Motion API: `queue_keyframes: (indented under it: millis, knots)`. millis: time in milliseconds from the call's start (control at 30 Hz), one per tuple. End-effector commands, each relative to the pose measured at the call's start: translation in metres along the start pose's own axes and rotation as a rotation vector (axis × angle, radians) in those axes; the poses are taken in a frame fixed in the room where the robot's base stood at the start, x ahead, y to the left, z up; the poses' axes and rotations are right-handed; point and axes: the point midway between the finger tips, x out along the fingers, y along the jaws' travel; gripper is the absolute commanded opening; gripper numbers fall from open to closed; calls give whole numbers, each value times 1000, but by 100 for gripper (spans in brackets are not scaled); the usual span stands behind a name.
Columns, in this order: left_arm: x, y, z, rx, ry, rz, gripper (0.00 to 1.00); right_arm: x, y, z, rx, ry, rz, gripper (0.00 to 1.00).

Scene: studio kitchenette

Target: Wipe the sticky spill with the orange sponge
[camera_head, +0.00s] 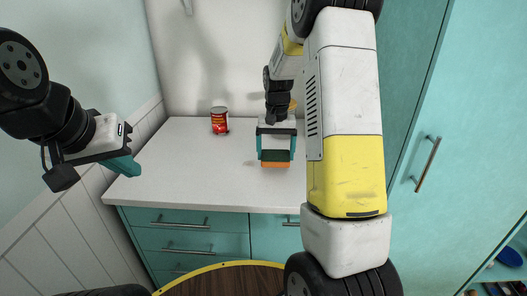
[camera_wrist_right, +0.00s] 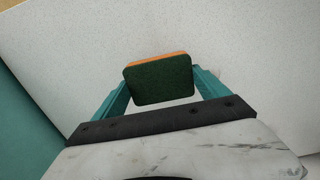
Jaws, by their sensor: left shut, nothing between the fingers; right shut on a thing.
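The orange sponge (camera_head: 275,163) with a dark green scouring side is between the teal fingers of my right gripper (camera_head: 276,155), over the white counter. The right wrist view shows the sponge (camera_wrist_right: 160,79) gripped between both fingers of my right gripper (camera_wrist_right: 163,90), its green face toward the camera. Whether the sponge touches the counter is hard to tell. My left gripper (camera_head: 127,166) is shut and empty at the left, beside the counter's left edge.
The white counter (camera_head: 180,170) has clear room at left and front. A red can (camera_head: 220,121) stands near the back wall. A yellow-orange object (camera_head: 293,104) is partly hidden behind my right arm. A brown round surface with yellow rim (camera_head: 225,280) is at the bottom.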

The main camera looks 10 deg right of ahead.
Motion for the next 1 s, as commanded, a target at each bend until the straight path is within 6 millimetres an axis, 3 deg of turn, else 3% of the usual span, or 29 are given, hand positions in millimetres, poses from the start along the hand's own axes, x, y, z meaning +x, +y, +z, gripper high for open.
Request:
queue_keyframes:
  millis: [433,1000]
  knots:
    - [0,0,0,0,0,0,0,-38,6,5,-1,2,-1,41]
    - [0,0,0,0,0,0,0,-41,7,6,-1,1,-1,41]
